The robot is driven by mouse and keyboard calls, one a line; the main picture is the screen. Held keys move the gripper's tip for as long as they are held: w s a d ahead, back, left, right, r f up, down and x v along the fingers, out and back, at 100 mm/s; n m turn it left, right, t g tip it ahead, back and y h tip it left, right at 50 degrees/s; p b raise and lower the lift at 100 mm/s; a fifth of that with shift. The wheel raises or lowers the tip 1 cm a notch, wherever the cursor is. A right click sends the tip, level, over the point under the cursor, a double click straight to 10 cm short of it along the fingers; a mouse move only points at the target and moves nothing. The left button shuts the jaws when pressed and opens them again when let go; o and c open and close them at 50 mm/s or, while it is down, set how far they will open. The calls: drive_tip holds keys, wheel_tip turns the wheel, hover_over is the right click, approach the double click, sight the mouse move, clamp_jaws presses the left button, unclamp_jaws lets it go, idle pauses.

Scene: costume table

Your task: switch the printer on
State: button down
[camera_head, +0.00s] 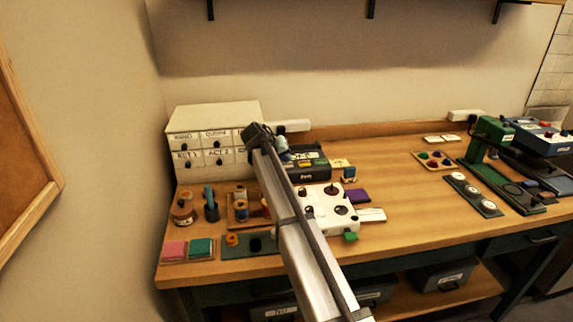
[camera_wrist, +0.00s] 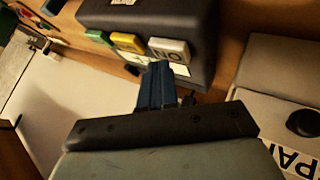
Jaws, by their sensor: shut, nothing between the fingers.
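The printer appears to be the dark box (camera_head: 314,171) beside the small drawer cabinet, partly hidden by my arm in the head view. In the wrist view the dark box (camera_wrist: 150,18) carries a green button (camera_wrist: 98,35), a yellow button (camera_wrist: 128,42) and a pale grey button (camera_wrist: 169,49) whose lettering reads ON upside down. My gripper (camera_wrist: 157,70) is shut and empty, its blue-grey fingertips just short of the pale button in the picture. I cannot tell whether they touch it. In the head view my gripper (camera_head: 284,147) is at the box's left end.
The white drawer cabinet (camera_head: 212,123) stands left, close to my gripper. A white panel with knobs (camera_head: 321,222) lies in front of the box. Spools (camera_head: 184,210) and coloured pads (camera_head: 174,249) are at the front left. A green press (camera_head: 490,137) stands at right.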

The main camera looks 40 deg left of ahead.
sight(285, 165)
drive_tip(key=shift+f, duration=0.3)
drive_tip(key=shift+r, duration=0.15)
idle(0.4)
drive_tip(key=shift+r, duration=0.8)
wheel_tip(285, 165, up, 6)
idle(0.6)
